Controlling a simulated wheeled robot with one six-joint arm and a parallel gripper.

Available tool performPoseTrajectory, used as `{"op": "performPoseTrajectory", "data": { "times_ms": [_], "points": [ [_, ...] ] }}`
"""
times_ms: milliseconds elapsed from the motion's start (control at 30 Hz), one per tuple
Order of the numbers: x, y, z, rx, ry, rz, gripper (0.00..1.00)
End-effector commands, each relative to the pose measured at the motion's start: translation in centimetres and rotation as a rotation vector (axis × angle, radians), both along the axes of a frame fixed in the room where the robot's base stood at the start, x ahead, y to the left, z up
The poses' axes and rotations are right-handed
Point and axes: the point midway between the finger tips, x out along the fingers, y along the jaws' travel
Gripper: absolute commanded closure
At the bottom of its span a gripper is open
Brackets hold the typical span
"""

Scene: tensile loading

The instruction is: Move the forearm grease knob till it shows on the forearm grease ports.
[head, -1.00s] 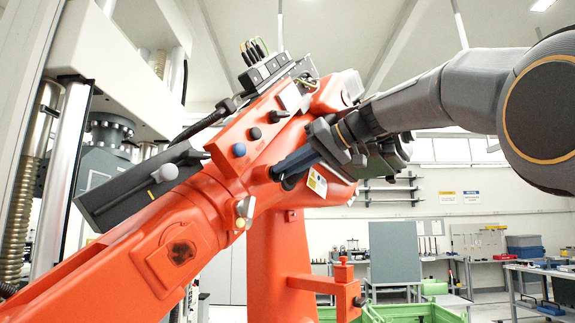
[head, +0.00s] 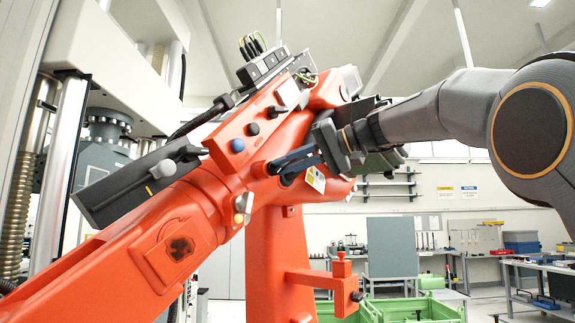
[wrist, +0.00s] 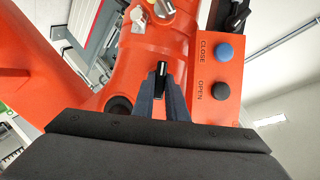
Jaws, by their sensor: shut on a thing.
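My gripper (wrist: 162,88) is shut on a small black knob (wrist: 161,70) that stands out from the orange machine arm, seen between the fingertips in the wrist view. In the head view my gripper (head: 274,167) reaches in from the right, its narrow blue-grey fingers at the orange forearm (head: 210,195). The knob is mostly hidden by the fingers there. Silver and yellow fittings (head: 243,208) sit on the forearm below left of the fingers; they may be the grease ports, but no label confirms this. They show at the top of the wrist view (wrist: 138,18).
A blue CLOSE button (wrist: 223,52) and a black OPEN button (wrist: 221,91) lie close to the right of my fingers. A dark box with a grey knob (head: 163,168) is at the left. Green crates (head: 410,308) stand low behind.

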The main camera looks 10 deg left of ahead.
Motion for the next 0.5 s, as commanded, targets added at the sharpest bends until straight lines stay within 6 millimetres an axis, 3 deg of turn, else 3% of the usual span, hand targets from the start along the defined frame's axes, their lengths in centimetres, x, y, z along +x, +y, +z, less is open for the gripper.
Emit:
{"op": "performPoseTrajectory", "data": {
  "times_ms": [233,267,333,500],
  "points": [
    [0.01,0.09,-0.08,0.0,0.0,0.001,1.0],
    [0.01,0.09,-0.08,0.0,0.0,0.001,0.84],
    [0.01,0.1,-0.09,-0.001,0.0,0.001,0.72],
    [0.01,0.07,-0.09,-0.001,0.0,0.001,0.69]
  ]
}}
